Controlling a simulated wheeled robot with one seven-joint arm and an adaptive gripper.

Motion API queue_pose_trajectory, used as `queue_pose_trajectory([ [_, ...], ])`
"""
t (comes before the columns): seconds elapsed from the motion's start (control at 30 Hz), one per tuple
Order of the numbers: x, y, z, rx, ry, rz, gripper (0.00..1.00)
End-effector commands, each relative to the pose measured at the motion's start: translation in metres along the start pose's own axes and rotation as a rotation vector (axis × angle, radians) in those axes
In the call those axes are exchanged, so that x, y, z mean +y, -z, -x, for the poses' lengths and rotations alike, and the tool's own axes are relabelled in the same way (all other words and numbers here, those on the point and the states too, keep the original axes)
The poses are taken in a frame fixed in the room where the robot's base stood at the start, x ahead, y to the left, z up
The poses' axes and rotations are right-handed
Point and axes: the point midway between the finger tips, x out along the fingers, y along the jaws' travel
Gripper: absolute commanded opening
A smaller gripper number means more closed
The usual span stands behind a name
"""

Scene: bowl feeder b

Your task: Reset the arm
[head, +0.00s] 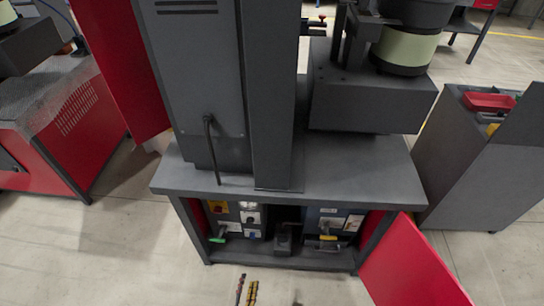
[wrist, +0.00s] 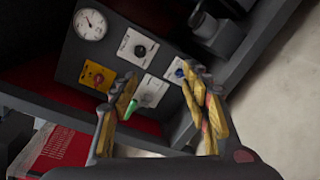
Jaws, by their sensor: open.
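In the wrist view my gripper (wrist: 158,82) is open, with its two worn yellow fingers apart and no object held between them. It faces a dark control panel (wrist: 118,45) inside the cabinet under the bench. Between the fingers show a white plate with a switch (wrist: 151,89) and a green-tipped handle (wrist: 130,109). I cannot tell whether the fingers touch anything. In the head view the panel (head: 236,217) sits at the left of the open cabinet. Small striped pieces at the lower edge of that view may be my finger ends; I cannot be sure.
The grey bench (head: 340,170) carries a tall housing (head: 195,80) and the bowl feeder (head: 405,45). An open red door (head: 412,265) stands at the cabinet's right. A grey cart with bins (head: 465,150) stands further right. The floor in front (head: 150,260) is clear.

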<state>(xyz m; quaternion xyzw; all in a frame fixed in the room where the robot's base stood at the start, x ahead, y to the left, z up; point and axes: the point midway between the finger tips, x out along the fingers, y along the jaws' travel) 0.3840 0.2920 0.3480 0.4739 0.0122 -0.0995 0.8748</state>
Motion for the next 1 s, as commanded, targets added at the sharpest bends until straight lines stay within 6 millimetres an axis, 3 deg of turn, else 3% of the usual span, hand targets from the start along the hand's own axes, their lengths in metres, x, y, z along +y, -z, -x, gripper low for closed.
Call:
queue_pose_trajectory([
  [0.23,-0.043,-0.051,0.007,-0.095,0.139,0.205,0.47],
  [0.43,-0.038,-0.093,0.021,-0.201,0.323,0.336,0.47],
  [0.67,0.003,-0.135,0.037,-0.306,0.576,0.358,0.47],
  [1.0,0.107,-0.208,0.062,-0.396,1.026,0.178,0.47],
])
